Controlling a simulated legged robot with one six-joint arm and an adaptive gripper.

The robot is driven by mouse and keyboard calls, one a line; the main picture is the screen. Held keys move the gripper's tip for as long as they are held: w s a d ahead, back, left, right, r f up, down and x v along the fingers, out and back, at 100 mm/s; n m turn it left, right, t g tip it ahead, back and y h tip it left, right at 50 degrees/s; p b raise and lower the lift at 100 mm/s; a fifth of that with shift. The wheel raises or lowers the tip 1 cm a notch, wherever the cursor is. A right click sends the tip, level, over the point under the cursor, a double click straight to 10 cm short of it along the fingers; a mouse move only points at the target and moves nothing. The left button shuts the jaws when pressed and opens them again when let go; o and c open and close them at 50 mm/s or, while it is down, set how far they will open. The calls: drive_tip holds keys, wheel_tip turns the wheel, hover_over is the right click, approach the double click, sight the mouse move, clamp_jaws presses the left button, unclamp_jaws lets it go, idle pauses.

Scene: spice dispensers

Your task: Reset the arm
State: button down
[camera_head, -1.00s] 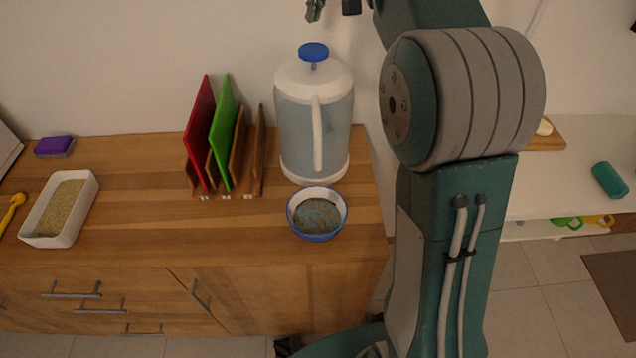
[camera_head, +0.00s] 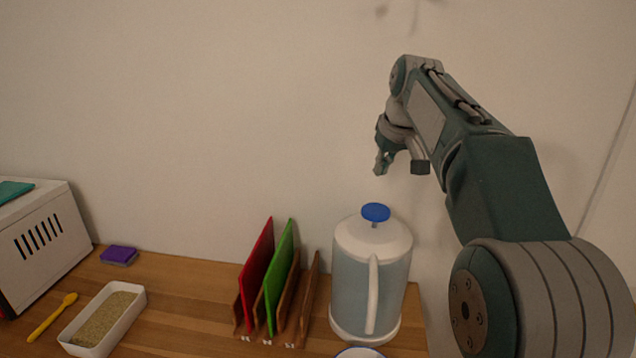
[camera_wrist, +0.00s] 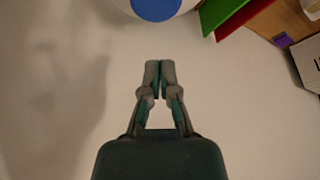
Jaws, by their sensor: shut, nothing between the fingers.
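My gripper (camera_head: 381,166) is in the air above the counter, just above and beside the blue-lidded pitcher (camera_head: 352,285), in front of the wall. In the wrist view my gripper (camera_wrist: 160,66) has its two fingertips together with nothing between them. My arm bends up from the lower right of the head view and reaches to the left. The pitcher's blue lid (camera_wrist: 157,8) shows at the top of the wrist view, apart from the fingertips.
A rack with red (camera_head: 257,272) and green (camera_head: 281,275) boards stands left of the pitcher. A bowl rim (camera_head: 360,353) shows at the bottom edge. Further left are a white tray (camera_head: 137,298), a yellow spoon (camera_head: 52,317), a purple sponge (camera_head: 119,254) and a white appliance (camera_head: 65,225).

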drive_tip(key=s+f+m, duration=0.1)
drive_tip(key=s+f, duration=0.4)
drive_tip(key=s, duration=0.6)
drive_tip(key=s+f+m+h, duration=0.1)
drive_tip(key=s+f, duration=0.4)
drive_tip(key=s, duration=0.6)
drive_tip(key=s+f+m+t, duration=0.1)
drive_tip(key=s+f, duration=0.5)
drive_tip(key=s, duration=0.5)
drive_tip(key=shift+s+m, duration=0.3)
drive_tip(key=shift+s, duration=0.1)
